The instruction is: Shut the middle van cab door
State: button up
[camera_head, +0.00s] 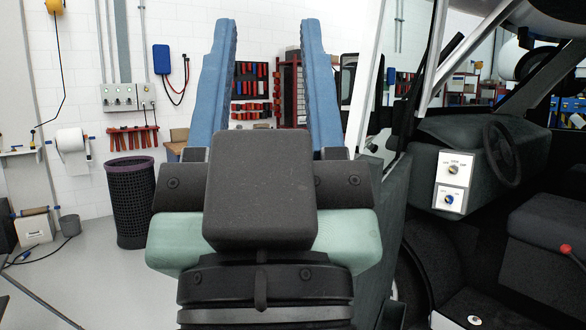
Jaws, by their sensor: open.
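The van cab door (382,215) stands open just right of my gripper, seen nearly edge-on. Its dark inner panel and pale window frame (364,85) show. The door's lower near part is partly hidden behind my gripper's body. My gripper (270,32) points away from me, with its two blue fingers spread wide and nothing between them. The right finger is left of the door's window frame in the picture; I cannot tell the distance between them. Only this one cab door shows, so I cannot tell its place among others.
The open cab at the right shows a steering wheel (503,154), a dashboard panel with knobs (453,182) and a dark seat (548,235). A dark mesh bin (131,203) stands at the left by the tiled wall. The grey floor (95,275) at the left has some free room.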

aim_at(372, 306)
jog(key=i+j+u, duration=0.55)
jog(key=i+u, duration=0.75)
jog(key=i+z, duration=0.3)
jog(key=i, duration=0.2)
jog(key=i+z, duration=0.35)
jog(key=i, duration=0.15)
jog(key=i+j+z, duration=0.3)
jog(key=i, duration=0.2)
